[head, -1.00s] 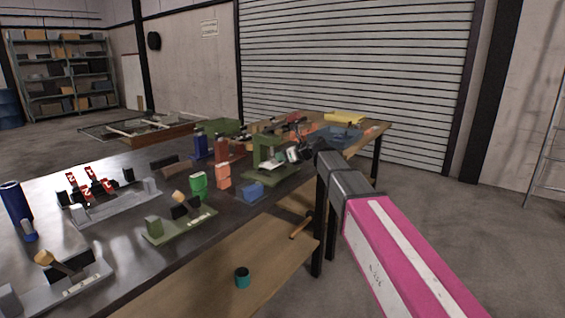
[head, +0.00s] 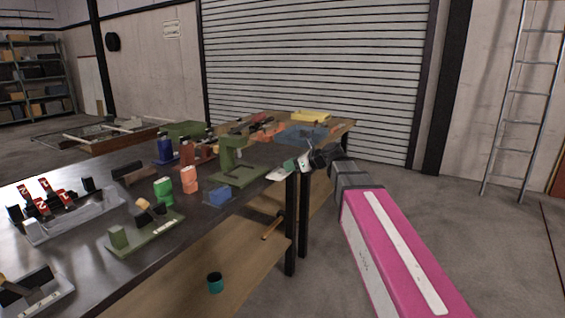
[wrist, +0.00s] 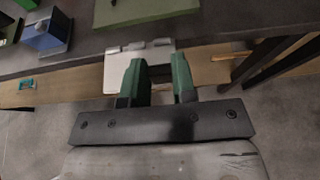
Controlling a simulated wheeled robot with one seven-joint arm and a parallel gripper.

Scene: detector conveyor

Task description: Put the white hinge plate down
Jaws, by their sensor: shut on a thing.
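The white hinge plate (wrist: 157,54) is a flat, pale plate with a notched far edge, between the two green fingers of my gripper (wrist: 157,76) in the wrist view. The fingers are shut on it and hide part of it. In the head view the plate (head: 278,175) shows as a small pale piece at the right edge of the dark table (head: 92,262), left of my gripper (head: 298,164). It appears to be over or just beyond the table's edge; its height above the table is hard to tell.
A green press-like stand (head: 232,172) and a blue block (head: 219,196) are on the table close to the plate. Coloured blocks and fixtures crowd the table further left. Open floor lies right.

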